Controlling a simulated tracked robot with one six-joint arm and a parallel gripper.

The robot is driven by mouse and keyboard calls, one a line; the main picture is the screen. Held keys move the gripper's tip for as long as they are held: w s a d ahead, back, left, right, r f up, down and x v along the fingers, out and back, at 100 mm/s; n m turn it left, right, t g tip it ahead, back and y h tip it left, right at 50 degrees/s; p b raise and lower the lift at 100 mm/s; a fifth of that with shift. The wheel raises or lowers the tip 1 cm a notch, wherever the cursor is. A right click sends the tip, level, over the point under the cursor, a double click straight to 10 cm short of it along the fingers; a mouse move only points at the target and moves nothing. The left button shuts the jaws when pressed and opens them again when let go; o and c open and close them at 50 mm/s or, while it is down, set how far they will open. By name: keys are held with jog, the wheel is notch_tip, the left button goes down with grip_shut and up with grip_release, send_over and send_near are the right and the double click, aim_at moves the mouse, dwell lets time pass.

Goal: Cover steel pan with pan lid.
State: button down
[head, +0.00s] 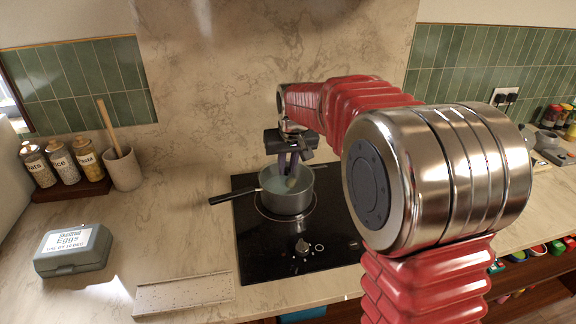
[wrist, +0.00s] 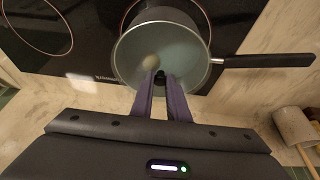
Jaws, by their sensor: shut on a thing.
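The steel pan (head: 287,204) stands on the rear part of the black hob, with its dark handle pointing left. In the wrist view its handle (wrist: 265,61) points right. The pan lid (wrist: 185,52) looks like clear glass and lies across the pan's opening; its edge is hard to tell from the pan's rim. My gripper (head: 291,172) points down over the pan. In the wrist view my gripper (wrist: 160,77) is shut on the lid's small dark knob. I cannot tell whether the lid rests on the rim or hangs just above it.
The black hob (head: 262,268) is clear in front of the pan. An egg box (head: 72,256), a speckled board (head: 184,294), several jars and a utensil pot (head: 123,170) stand on the left. A pale round thing (wrist: 151,62) shows within the pan's outline.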

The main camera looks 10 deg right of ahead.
jog(key=c, duration=1.6)
grip_release()
jog(key=shift+c, duration=0.2)
jog(key=shift+o, duration=0.3)
jog(key=o, duration=0.4)
jog(key=shift+r, duration=0.1)
jog(key=shift+r, duration=3.4)
